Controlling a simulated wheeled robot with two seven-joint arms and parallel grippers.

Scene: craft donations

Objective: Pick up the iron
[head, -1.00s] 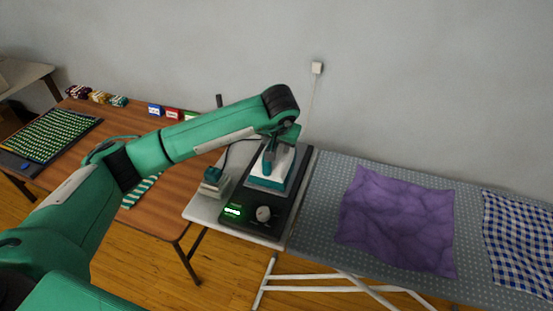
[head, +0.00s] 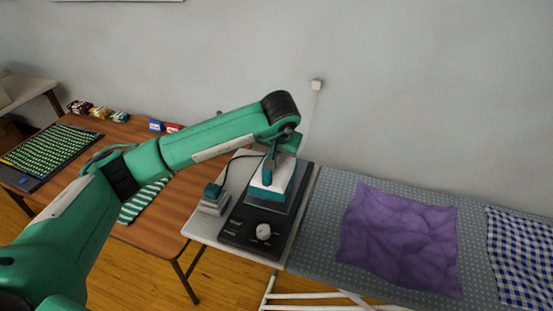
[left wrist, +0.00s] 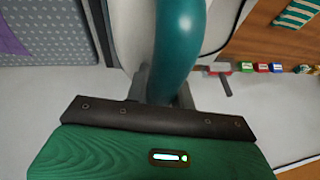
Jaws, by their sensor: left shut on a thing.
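The iron (head: 271,188), white and teal, is over the black base unit (head: 240,230) with a round dial, at the left end of the ironing board. My left gripper (head: 284,150) reaches it from above and is shut on its teal handle. In the left wrist view the handle (left wrist: 180,40) runs between the fingers of my left gripper (left wrist: 163,92). A grey plate shows just below the iron's front edge, and the iron looks slightly above it. My right gripper is not in view.
A small stacked block with a teal top (head: 212,198) stands left of the base unit. A purple cloth (head: 400,240) and a blue checked cloth (head: 522,255) lie on the ironing board (head: 325,215). A cord runs up to a wall outlet (head: 316,85). A wooden table (head: 165,225) stands left.

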